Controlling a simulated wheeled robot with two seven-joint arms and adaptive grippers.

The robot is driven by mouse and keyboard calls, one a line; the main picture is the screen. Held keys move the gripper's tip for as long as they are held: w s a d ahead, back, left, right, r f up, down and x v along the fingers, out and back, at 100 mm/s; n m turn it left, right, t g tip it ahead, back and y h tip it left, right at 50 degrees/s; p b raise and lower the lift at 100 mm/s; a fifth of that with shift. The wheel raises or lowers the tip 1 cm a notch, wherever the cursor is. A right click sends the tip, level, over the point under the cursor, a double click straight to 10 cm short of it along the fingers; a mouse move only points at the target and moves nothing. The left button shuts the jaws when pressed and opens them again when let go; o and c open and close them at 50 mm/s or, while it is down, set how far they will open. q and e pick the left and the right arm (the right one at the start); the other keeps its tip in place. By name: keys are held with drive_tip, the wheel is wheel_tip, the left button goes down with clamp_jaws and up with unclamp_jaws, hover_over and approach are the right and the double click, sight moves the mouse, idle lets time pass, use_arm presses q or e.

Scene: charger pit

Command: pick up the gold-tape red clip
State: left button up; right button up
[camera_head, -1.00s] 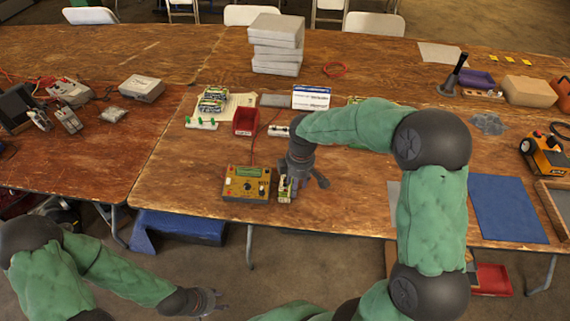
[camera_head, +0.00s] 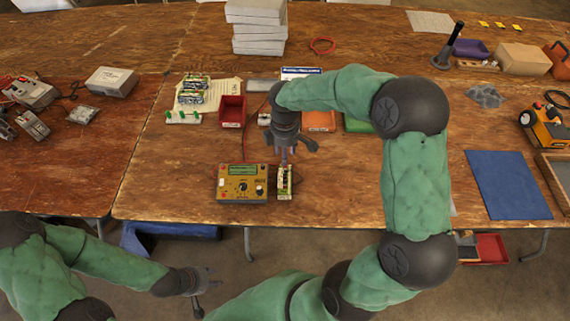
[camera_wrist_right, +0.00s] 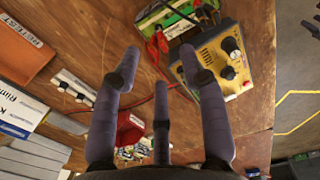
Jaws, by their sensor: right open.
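In the right wrist view, red clips (camera_wrist_right: 154,47) sit at the end of the green-and-white battery pack (camera_wrist_right: 172,17), beside the yellow charger box (camera_wrist_right: 222,58). I cannot make out gold tape on either clip. In the head view the pack (camera_head: 285,183) stands just right of the charger box (camera_head: 243,186); the clips are too small to tell there. My right gripper (camera_wrist_right: 160,62) is open and empty, its fingers spread with the clips beyond their tips. In the head view it (camera_head: 287,153) hangs just behind the pack. My left gripper (camera_head: 213,283) is open and empty, off the table's front edge.
A red bin (camera_head: 232,111), an orange tray (camera_head: 319,121) and a white-and-green clip strip (camera_head: 184,117) lie behind the charger. A red lead runs back from the charger. The blue mat (camera_head: 508,184) lies at the right. Table front of the right arm is bare.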

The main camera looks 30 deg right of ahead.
wheel_tip(320, 180, down, 5)
drive_tip(key=shift+d+f+b, duration=0.1)
drive_tip(key=shift+b, duration=1.15)
clamp_jaws()
